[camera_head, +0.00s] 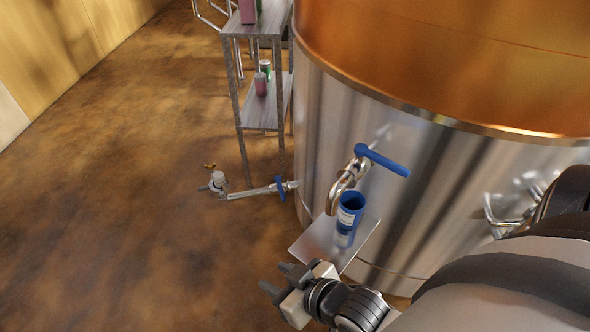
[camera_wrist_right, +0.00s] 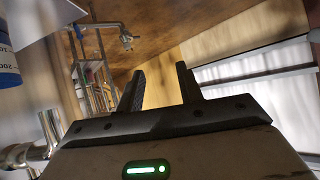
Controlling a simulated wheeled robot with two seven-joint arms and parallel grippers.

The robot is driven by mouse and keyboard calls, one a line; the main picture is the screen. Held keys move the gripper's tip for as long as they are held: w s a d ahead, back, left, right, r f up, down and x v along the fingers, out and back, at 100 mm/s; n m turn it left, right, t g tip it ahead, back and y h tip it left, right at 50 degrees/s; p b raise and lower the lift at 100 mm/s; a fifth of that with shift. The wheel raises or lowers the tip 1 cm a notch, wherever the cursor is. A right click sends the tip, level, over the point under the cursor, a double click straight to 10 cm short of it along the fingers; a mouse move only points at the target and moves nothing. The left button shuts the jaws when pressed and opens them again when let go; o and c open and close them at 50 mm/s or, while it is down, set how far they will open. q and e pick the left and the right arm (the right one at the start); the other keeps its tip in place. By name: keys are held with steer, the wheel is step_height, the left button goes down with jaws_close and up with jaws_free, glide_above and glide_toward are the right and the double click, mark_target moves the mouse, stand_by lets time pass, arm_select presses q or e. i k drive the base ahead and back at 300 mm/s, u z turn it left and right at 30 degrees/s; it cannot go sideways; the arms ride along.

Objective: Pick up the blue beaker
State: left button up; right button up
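The blue beaker (camera_head: 351,203), with a white label, stands upright on a small shiny metal plate (camera_head: 312,243) beside the big steel and copper tank. It is just below a curved tap with a blue handle. Part of it also shows at the left edge of the right wrist view (camera_wrist_right: 6,66). My right gripper (camera_head: 278,279) is in front of the plate, to the lower left of the beaker and apart from it. Its two fingers (camera_wrist_right: 160,80) are spread with nothing between them. My left gripper is in neither view.
The tap (camera_head: 345,190) with its blue lever (camera_head: 384,160) hangs close over the beaker. The tank (camera_head: 440,180) walls off the right side. A metal shelf rack (camera_head: 262,113) with small cans stands behind. A low pipe (camera_head: 250,191) juts left. Floor at left is clear.

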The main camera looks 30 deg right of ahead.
mark_target(352, 203)
steer(key=u, duration=0.1)
steer(key=k, duration=0.6)
steer(key=z, duration=0.9)
steer(key=i, duration=0.5)
steer(key=u, duration=0.05)
